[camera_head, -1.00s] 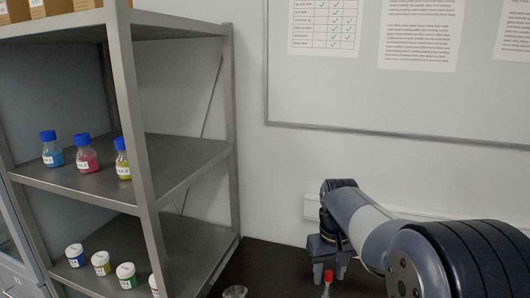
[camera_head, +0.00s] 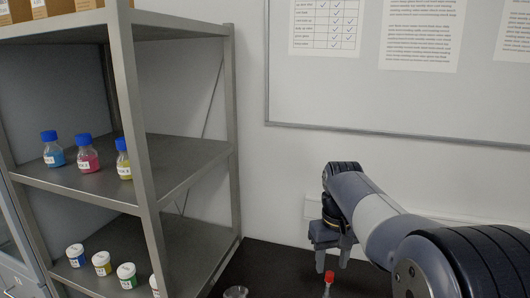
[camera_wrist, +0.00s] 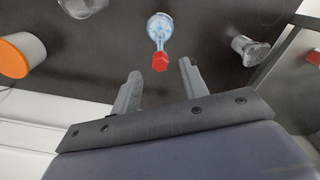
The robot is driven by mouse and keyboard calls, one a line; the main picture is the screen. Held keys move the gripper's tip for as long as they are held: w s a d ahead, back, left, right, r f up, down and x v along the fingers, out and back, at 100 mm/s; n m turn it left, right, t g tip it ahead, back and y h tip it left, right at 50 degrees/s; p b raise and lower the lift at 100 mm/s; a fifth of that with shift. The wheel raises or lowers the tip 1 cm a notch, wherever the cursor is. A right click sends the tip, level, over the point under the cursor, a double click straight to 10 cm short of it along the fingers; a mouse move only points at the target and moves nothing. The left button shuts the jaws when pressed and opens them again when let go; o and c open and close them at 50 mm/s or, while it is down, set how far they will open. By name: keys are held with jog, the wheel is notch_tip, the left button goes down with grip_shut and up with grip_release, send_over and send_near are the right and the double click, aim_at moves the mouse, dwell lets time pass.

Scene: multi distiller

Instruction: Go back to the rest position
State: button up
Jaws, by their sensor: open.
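My gripper (camera_head: 333,254) is open and empty above the dark bench (camera_head: 262,262) at the lower right of the head view. In the wrist view its two fingers (camera_wrist: 158,84) stand apart. A small clear flask with a red cap (camera_head: 328,283) stands on the bench just below the fingers. In the wrist view the flask (camera_wrist: 160,32) lies beyond the fingertips, lined up with the gap between them and apart from both.
A metal shelf (camera_head: 195,160) stands at the left with blue-capped bottles (camera_head: 87,158) and white-lidded jars (camera_head: 101,263). A clear glass vessel (camera_head: 236,292) is on the bench. The wrist view shows an orange-and-white round thing (camera_wrist: 22,54). A whiteboard (camera_head: 400,100) hangs behind.

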aim_at(330, 274)
notch_tip(330, 274, up, 7)
notch_tip(330, 274, down, 11)
jog(key=shift+r, duration=0.1)
notch_tip(330, 274, up, 2)
jog(key=shift+r+p, duration=0.1)
jog(key=shift+p, duration=0.75)
jog(key=shift+f+b, duration=0.25)
jog(key=shift+b, duration=0.4)
notch_tip(330, 274, up, 5)
jog(key=p, duration=0.5)
jog(key=shift+r, duration=0.1)
